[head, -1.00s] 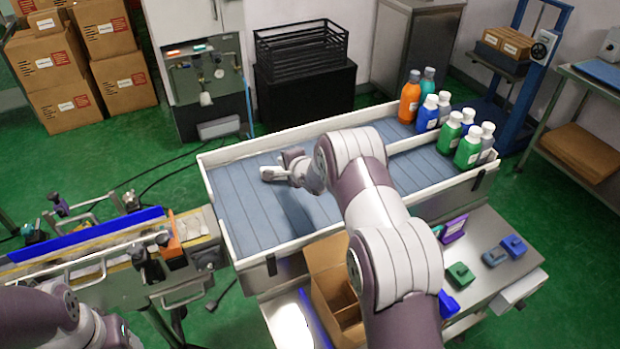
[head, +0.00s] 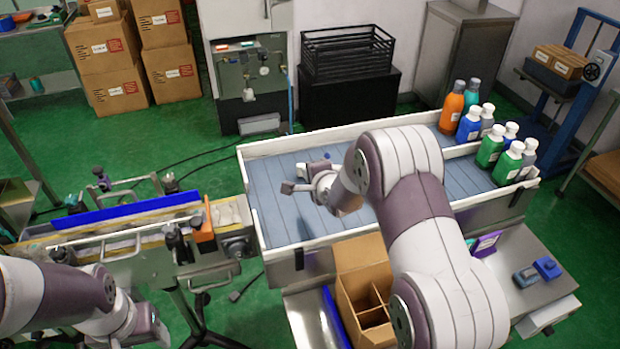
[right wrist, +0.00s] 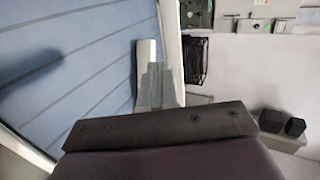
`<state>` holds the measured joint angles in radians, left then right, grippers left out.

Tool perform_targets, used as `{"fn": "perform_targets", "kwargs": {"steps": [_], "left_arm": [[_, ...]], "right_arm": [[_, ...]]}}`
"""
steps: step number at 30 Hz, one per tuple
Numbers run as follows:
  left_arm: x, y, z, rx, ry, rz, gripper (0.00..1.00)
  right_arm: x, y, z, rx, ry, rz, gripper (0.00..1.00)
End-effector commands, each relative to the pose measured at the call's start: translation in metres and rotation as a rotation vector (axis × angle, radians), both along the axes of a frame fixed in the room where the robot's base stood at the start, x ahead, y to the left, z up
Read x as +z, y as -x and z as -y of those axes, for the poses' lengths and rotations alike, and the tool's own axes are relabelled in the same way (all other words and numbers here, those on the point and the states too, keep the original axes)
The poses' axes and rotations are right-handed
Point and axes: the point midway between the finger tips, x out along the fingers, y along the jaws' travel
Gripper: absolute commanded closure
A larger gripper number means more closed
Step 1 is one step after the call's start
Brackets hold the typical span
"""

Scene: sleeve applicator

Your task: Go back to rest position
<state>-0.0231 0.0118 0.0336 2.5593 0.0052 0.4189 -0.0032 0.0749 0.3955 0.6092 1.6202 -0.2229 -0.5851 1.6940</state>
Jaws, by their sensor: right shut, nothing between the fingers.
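My right gripper (head: 288,187) is shut and empty above the left part of the blue slatted conveyor bed (head: 275,215), which has white side walls. In the right wrist view its closed fingers (right wrist: 148,62) show over the blue bed, close to a pale wall. The right arm reaches across the bed from the lower right and hides part of it. My left arm (head: 75,300) comes in at the lower left, in front of the narrow conveyor.
Several bottles (head: 490,140), orange, teal, blue, green and grey, stand at the bed's right end. An open cardboard box (head: 362,262) with dividers stands in front of the bed. A narrow conveyor (head: 125,235) with a blue rail lies left. Green floor is free behind it.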

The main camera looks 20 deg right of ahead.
Motion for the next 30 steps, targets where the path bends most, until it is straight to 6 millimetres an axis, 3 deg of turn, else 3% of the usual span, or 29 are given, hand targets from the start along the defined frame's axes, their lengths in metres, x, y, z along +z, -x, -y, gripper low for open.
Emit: {"fn": "perform_targets", "kwargs": {"steps": [6,18,21,23,25,30], "left_arm": [[-0.002,0.0,0.0,0.0,0.0,0.0,0.41],[-0.002,0.0,0.0,0.0,0.0,0.0,0.41],[-0.002,0.0,0.0,0.0,0.0,0.0,0.41],[-0.001,0.0,0.0,0.0,0.0,0.0,0.41],[-0.002,0.0,0.0,0.0,0.0,0.0,0.41],[-0.002,0.0,0.0,0.0,0.0,0.0,0.41]], "right_arm": [[0.006,0.01,-0.006,0.0,0.0,-0.001,1.0],[0.006,0.01,-0.006,0.0,0.0,0.0,1.0],[0.008,0.02,-0.007,0.03,0.07,-0.04,1.0],[0.008,0.04,-0.007,0.095,0.197,-0.119,1.0],[0.007,0.082,-0.009,0.244,0.405,-0.266,1.0],[0.007,0.219,-0.016,0.808,0.809,-0.594,1.0]]}}
